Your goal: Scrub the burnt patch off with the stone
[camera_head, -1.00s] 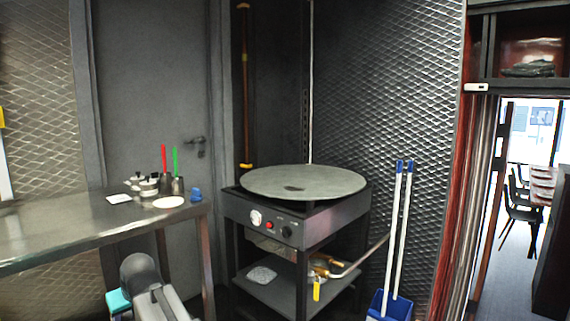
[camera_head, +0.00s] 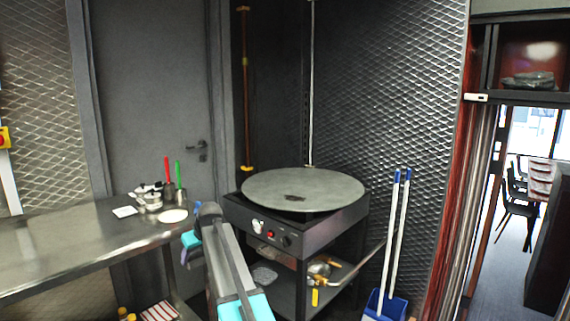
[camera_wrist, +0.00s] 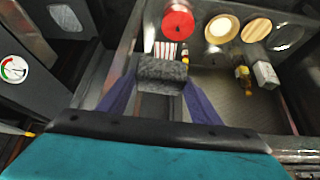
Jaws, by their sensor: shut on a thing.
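The round grey griddle plate (camera_head: 335,190) lies flat on top of the dark burner stand. The burnt patch (camera_head: 295,198) is a dark spot on its near part, left of the middle. In the wrist view my gripper (camera_wrist: 162,90) is shut on a grey, rough block, the stone (camera_wrist: 163,70), held between its two purple fingers. In the head view my arm rises in front of the stand's left side. The stone is away from the griddle plate.
The stand's front has a red button (camera_head: 271,234) and knobs. Blue-and-white long handles (camera_head: 394,240) stand at its right.

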